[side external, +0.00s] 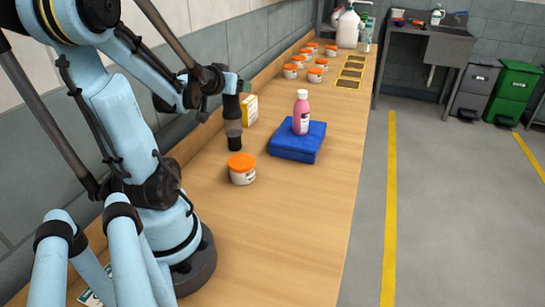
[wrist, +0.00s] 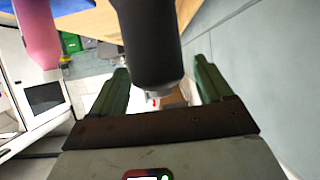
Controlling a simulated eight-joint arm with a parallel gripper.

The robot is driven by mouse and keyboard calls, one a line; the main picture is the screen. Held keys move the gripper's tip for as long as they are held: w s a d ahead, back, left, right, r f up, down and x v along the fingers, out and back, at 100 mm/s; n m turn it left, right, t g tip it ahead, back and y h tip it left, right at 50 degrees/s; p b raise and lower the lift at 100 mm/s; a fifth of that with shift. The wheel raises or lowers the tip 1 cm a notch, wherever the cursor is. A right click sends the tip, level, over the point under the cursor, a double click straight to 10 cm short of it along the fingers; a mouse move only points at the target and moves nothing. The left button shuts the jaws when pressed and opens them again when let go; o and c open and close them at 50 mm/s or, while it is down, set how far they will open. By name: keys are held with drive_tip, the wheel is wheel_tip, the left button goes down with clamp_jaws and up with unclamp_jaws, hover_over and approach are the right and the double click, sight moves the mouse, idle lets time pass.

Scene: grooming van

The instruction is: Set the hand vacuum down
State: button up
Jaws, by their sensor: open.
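The hand vacuum (side external: 232,108) is a dark upright cylinder with a greyer band lower down. It appears to stand on the wooden bench (side external: 290,215), beside a yellow box. My gripper (side external: 236,85) is at its upper end. In the wrist view the dark body of the hand vacuum (wrist: 151,40) reaches in between the two green fingers of my gripper (wrist: 160,82). The fingers are apart, with a visible gap on each side of it. The exact contact at its base is too small to tell.
An orange-lidded jar (side external: 242,170) stands close in front of the vacuum. A pink bottle (side external: 301,113) stands on a folded blue towel (side external: 297,143) to the right. The yellow box (side external: 250,109) is just behind. Several jars (side external: 290,71) stand farther back. The near bench is clear.

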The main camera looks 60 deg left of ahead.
drive_tip(key=v, duration=0.6)
drive_tip(key=shift+s+d+r, duration=0.15)
drive_tip(key=shift+s+d, duration=0.1)
drive_tip(key=shift+d, duration=0.05)
idle(0.4)
